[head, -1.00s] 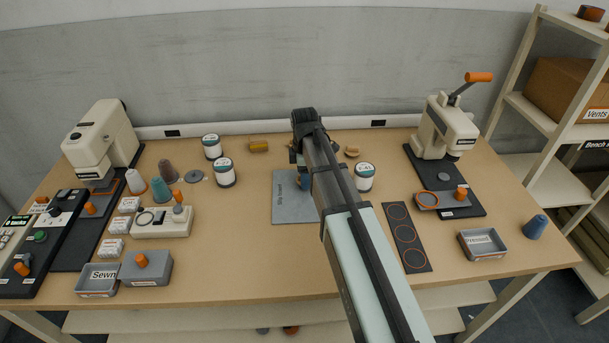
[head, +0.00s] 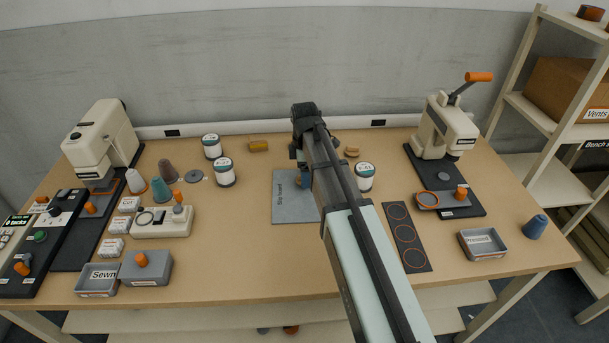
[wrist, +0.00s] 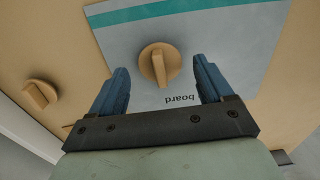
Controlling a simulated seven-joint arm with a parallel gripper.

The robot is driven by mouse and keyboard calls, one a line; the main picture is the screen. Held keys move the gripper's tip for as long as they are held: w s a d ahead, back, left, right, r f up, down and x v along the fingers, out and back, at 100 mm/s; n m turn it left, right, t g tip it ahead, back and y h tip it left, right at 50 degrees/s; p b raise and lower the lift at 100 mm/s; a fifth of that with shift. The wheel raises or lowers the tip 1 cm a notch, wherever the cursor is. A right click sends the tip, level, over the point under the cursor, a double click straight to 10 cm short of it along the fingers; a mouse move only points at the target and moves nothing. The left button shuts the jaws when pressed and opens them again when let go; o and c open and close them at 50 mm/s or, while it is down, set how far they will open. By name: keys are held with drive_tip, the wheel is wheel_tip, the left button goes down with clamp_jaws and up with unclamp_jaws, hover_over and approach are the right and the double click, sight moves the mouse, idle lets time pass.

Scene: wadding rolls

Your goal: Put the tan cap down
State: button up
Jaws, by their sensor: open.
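A round tan cap (wrist: 159,64) with a raised grip bar lies on the grey board (wrist: 215,40), which has a teal stripe. My gripper (wrist: 160,68) is open, with a blue finger on each side of the cap and visible gaps between. In the head view the cap (head: 298,181) shows in part on the grey board (head: 292,208), beside my arm, which hides much of the gripper.
White tins (head: 223,172) stand left of the board, and another tin (head: 364,177) stands right of my arm. A dark strip with orange rings (head: 406,237) lies to the right. The table between the board and the left-hand fixtures is mostly clear.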

wheel_tip(320, 180, up, 10)
drive_tip(key=shift+r, duration=0.25)
idle(0.3)
drive_tip(key=shift+c, duration=0.2)
drive_tip(key=c, duration=0.7)
drive_tip(key=shift+o, duration=0.2)
drive_tip(key=r+m, duration=0.2)
hover_over(353, 150)
drive_tip(key=shift+w+f, duration=0.15)
drive_tip(key=shift+f, duration=3.25)
drive_tip(key=shift+w+f, duration=0.15)
drive_tip(key=shift+f, duration=3.25)
